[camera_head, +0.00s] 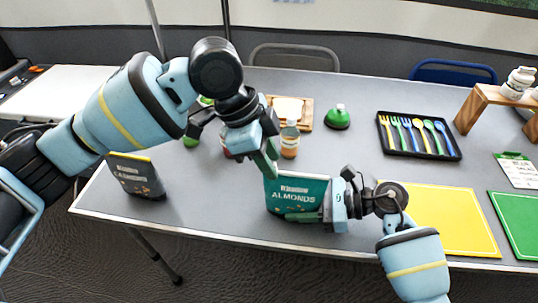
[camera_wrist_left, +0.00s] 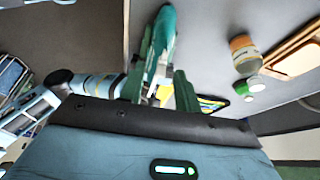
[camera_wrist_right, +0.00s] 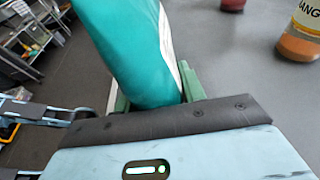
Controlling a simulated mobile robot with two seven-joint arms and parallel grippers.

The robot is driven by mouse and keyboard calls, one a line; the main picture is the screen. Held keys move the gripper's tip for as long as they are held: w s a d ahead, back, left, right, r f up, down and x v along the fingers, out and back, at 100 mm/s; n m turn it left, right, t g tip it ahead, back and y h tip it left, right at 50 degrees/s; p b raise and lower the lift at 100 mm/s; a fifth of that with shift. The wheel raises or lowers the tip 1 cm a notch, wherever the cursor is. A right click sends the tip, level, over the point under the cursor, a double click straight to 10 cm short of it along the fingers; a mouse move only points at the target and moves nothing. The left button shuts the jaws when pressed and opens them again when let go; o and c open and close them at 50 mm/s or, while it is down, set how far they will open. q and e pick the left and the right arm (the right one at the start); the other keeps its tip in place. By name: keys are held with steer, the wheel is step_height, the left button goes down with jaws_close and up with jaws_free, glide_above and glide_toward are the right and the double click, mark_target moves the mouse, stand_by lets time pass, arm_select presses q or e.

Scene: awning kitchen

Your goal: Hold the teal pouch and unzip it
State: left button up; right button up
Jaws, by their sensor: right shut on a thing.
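The teal pouch (camera_head: 285,190), labelled ALMONDS, stands upright near the table's front edge. My right gripper (camera_head: 308,214) is shut on its lower right part, and a green finger lies across the pouch's front. In the right wrist view the pouch (camera_wrist_right: 125,45) fills the space between the fingers. My left gripper (camera_head: 270,170) is at the pouch's upper left corner. In the left wrist view its fingers (camera_wrist_left: 162,75) are apart, with the pouch's top edge (camera_wrist_left: 165,25) between or just beyond them. I cannot tell whether they touch it. The zip's slider is not clear.
A dark pouch (camera_head: 137,177) stands to the left. A jar with an orange base (camera_head: 289,142), a green-topped item (camera_head: 337,117) and a wooden board (camera_head: 304,118) lie behind. A cutlery tray (camera_head: 418,136), a yellow mat (camera_head: 450,220) and a green mat (camera_head: 518,222) are right.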

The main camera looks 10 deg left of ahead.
arm_select(q)
jaws_close()
steer(key=d, duration=0.9)
steer(key=shift+w, duration=0.2)
arm_select(e)
steer(key=shift+a, duration=0.1)
arm_select(q)
jaws_free()
steer(key=v, duration=1.2)
